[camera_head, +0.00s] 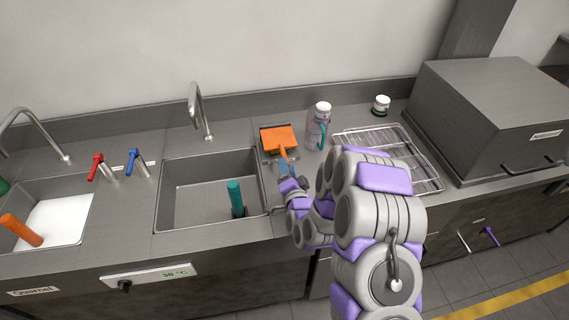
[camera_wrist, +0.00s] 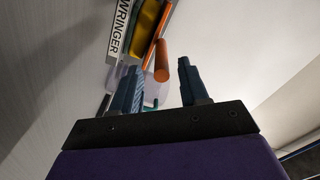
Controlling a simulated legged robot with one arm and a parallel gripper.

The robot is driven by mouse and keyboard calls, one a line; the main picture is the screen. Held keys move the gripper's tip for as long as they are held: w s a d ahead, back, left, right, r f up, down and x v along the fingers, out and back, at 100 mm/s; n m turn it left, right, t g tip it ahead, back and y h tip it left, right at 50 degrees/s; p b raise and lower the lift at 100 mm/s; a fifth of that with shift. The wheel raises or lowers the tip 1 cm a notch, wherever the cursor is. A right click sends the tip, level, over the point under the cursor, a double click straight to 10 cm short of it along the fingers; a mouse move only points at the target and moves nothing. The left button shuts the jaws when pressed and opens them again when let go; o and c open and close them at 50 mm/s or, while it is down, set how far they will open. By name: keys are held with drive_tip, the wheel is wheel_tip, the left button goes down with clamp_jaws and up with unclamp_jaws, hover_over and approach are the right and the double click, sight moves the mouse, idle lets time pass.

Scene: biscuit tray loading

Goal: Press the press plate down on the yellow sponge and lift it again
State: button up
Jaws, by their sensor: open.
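The orange press plate (camera_head: 279,138) sits over a dark wringer tray at the back of the counter, right of the middle sink. In the wrist view its orange bar handle (camera_wrist: 161,62) shows in the gap between my fingertips; no contact is visible. The yellow sponge (camera_wrist: 146,30) shows beside the plate's orange edge, next to the WRINGER label (camera_wrist: 122,28). My gripper (camera_wrist: 158,68) is open and empty. In the head view my gripper (camera_head: 285,168) is just in front of the plate, partly covered by my arm.
A bottle (camera_head: 318,127) stands close right of the plate. A wire rack (camera_head: 376,140), a small jar (camera_head: 381,105) and a large metal box (camera_head: 492,120) are further right. The middle sink (camera_head: 180,190) holds a teal cylinder (camera_head: 236,198). A tap (camera_head: 197,108) rises behind it.

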sight(285, 155)
drive_tip(key=shift+x, duration=2.7)
drive_tip(key=shift+c, duration=0.2)
clamp_jaws()
